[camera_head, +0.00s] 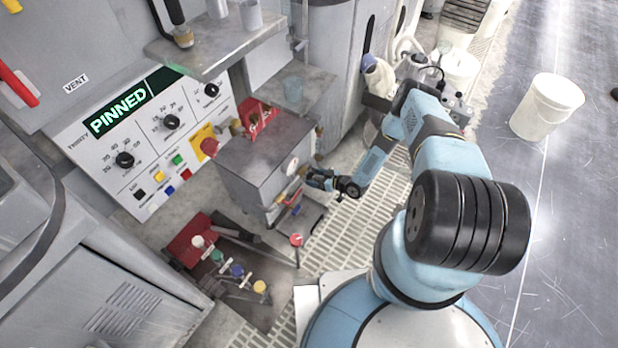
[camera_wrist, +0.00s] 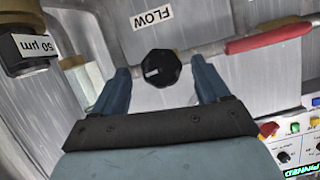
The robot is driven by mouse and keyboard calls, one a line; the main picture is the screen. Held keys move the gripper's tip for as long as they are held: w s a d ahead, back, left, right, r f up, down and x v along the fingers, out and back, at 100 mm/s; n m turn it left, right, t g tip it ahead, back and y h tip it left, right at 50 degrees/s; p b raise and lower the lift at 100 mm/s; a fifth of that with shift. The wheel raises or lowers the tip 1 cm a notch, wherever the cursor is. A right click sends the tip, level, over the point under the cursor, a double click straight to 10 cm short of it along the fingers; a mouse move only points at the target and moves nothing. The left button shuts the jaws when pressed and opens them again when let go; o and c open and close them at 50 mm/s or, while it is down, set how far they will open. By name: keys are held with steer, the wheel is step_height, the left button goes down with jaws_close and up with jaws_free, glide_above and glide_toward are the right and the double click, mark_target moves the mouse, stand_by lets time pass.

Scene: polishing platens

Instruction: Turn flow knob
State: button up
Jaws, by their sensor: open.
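The flow knob (camera_wrist: 160,68) is a black, many-sided knob with a white pointer line, on a grey metal face in the wrist view. A tilted white FLOW label (camera_wrist: 152,16) sits just above it. My gripper (camera_wrist: 160,66) is open, with one blue finger on each side of the knob and visible gaps to both. I cannot tell whether the fingertips reach past the knob's front. In the head view my gripper (camera_head: 318,180) is by the side of a grey cabinet (camera_head: 260,160). The flow knob cannot be made out there.
In the wrist view, a red-sleeved lever (camera_wrist: 270,38) runs right of the knob and a black-and-brass fitting labelled 50 µm (camera_wrist: 32,48) hangs at left. In the head view, a control panel (camera_head: 150,140) reads PINNED. Coloured valves (camera_head: 237,270) stand low in front; a white bucket (camera_head: 546,106) is right.

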steer(key=v, duration=1.1)
